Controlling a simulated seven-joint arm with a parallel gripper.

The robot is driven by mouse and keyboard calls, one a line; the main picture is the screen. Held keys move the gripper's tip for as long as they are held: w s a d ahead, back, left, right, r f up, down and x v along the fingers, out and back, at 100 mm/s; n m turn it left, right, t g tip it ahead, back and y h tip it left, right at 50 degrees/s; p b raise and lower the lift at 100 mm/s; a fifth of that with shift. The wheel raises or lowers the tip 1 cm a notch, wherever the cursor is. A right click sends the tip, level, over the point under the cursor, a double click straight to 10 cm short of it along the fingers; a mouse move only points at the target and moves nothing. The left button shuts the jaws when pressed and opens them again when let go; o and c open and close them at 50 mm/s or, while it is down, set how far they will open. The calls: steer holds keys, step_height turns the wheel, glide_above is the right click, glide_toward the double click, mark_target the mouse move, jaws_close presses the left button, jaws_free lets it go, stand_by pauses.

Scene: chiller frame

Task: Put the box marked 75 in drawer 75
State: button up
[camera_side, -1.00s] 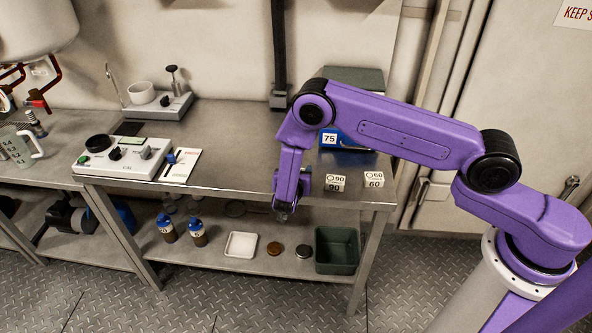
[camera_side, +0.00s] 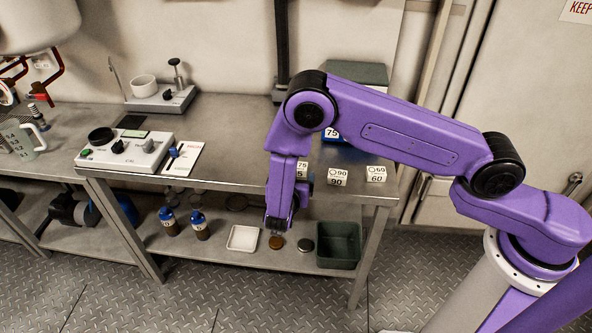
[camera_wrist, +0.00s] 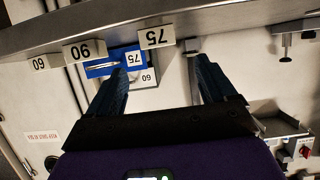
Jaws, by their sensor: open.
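The box marked 75 (camera_wrist: 155,37) shows inverted in the wrist view, ahead of the fingertips and between their lines. In the side view the box (camera_side: 302,169) is partly hidden behind my gripper. A blue drawer front marked 75 (camera_side: 331,133) is partly hidden by my arm; the drawer (camera_wrist: 103,67) shows its handle in the wrist view. My gripper (camera_wrist: 160,68) is open with nothing between its fingers.
Boxes marked 90 (camera_side: 338,178) and 60 (camera_side: 376,174) stand right of the 75 box near the bench edge. A label 60 (camera_wrist: 149,76) shows beside the blue drawer. A green bin (camera_side: 338,246) and white tray (camera_side: 243,238) sit on the lower shelf.

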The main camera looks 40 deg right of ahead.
steer(key=v, duration=0.7)
steer(key=shift+s+a, duration=0.2)
steer(key=shift+a, duration=0.05)
steer(key=s+a+r+n+g+y, duration=0.1)
steer(key=a+r+n+g+y, duration=0.1)
steer(key=a+r+n+y, duration=0.8)
steer(key=s+d+r+n+g+y, duration=0.1)
steer(key=s+r+n+g+y, duration=0.15)
steer(key=s, duration=0.35)
steer(key=s+d+r+n+g+y, duration=0.1)
steer(key=s+g+y, duration=0.15)
steer(key=s, duration=0.25)
steer(key=s+d+r+n+g+h, duration=0.2)
steer(key=s+d+n, duration=0.4)
steer(key=s+d, duration=0.7)
steer(key=d+r, duration=0.1)
steer(key=d, duration=0.1)
steer(key=shift+d+r+g+h, duration=0.3)
steer(key=shift+r+h, duration=0.1)
steer(key=d, duration=0.2)
steer(key=s+d+n+h, duration=0.1)
steer(key=d, duration=0.2)
steer(key=s+d+n+h, duration=0.1)
steer(key=d, duration=0.1)
steer(key=shift+s+d+r, duration=0.25)
steer(key=shift+d+r, duration=0.15)
